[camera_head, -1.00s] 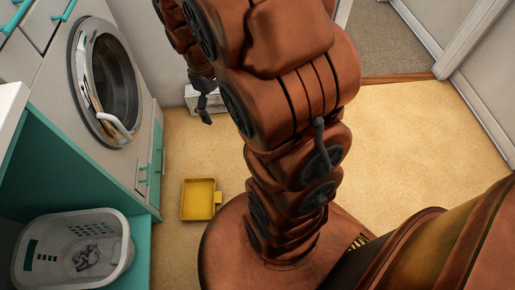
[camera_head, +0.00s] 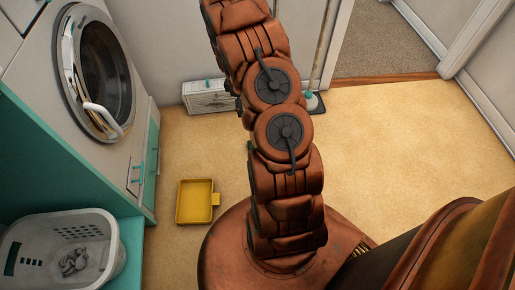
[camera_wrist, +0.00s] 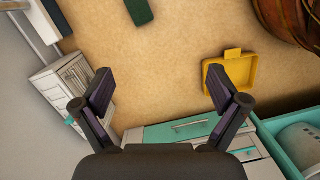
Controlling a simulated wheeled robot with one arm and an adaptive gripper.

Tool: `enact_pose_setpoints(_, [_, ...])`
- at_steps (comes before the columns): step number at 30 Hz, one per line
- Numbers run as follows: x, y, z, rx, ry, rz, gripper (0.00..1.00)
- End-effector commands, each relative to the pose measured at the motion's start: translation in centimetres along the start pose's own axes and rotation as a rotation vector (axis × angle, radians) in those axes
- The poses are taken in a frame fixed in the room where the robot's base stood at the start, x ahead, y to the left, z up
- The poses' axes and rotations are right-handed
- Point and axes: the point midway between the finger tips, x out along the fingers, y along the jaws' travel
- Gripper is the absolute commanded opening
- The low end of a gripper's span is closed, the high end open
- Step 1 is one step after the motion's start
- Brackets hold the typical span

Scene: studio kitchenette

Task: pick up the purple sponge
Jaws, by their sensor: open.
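I see no purple sponge in either view. My gripper (camera_wrist: 165,98) shows in the wrist view, with its two dark fingers spread wide and nothing between them. In the head view my arm rises through the middle, and the gripper cannot be made out there.
The yellow dustpan (camera_head: 195,201) lies on the floor. A white laundry basket (camera_head: 108,262) holding grey cloth stands at lower left, below the washing machine (camera_head: 97,72). A white slatted box (camera_head: 208,95) stands by the wall. The floor to the right is clear.

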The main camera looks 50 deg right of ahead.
Motion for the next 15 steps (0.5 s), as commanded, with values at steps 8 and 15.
enact_pose_setpoints(8, [11.4,3.4,0.3,-0.134,0.039,0.001,0.97])
enact_pose_setpoints(15, [20.6,5.0,0.3,-0.250,0.088,0.015,0.97])
